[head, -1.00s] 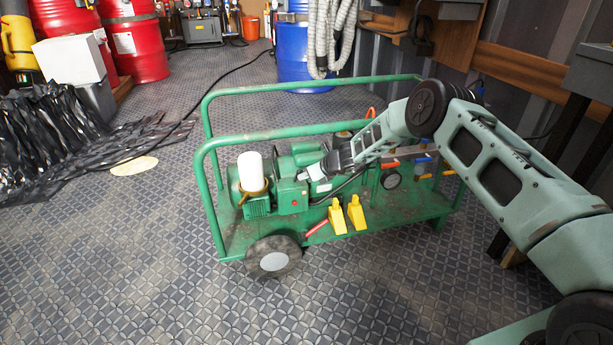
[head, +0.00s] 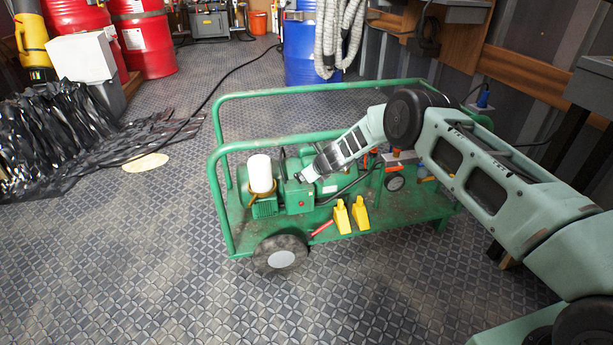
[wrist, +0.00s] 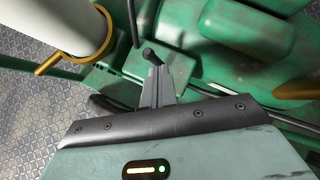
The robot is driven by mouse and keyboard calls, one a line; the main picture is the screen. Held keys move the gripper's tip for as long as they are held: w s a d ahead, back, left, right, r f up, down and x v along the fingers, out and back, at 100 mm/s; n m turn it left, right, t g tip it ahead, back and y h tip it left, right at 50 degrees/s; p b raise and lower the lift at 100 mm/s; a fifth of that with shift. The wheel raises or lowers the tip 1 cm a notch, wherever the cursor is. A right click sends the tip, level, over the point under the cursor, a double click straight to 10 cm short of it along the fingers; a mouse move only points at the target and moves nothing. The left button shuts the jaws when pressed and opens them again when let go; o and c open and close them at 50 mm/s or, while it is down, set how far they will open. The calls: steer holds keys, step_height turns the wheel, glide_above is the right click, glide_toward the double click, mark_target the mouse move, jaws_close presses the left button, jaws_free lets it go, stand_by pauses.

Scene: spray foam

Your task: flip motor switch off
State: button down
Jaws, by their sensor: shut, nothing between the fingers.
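The green motor unit (head: 298,198) sits on the cart's left part, next to a white cylinder (head: 260,174). In the wrist view a small black-knobbed lever (wrist: 151,55), which looks like the motor switch, stands on a green box (wrist: 128,62). My gripper (head: 304,175) is over the motor unit in the head view, with its arm reaching in from the right. In the wrist view my gripper's fingers (wrist: 158,75) are shut and empty, right at the lever. I cannot tell whether they touch it. The lever's base is partly hidden by the fingers.
The green cart's rail (head: 300,90) runs around the motor. The white cylinder (wrist: 68,22) is close left of the fingers. The floor in front is clear.

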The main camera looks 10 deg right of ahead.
steer(key=shift+r+p, duration=0.5)
steer(key=shift+r, duration=0.25)
steer(key=shift+f, duration=0.1)
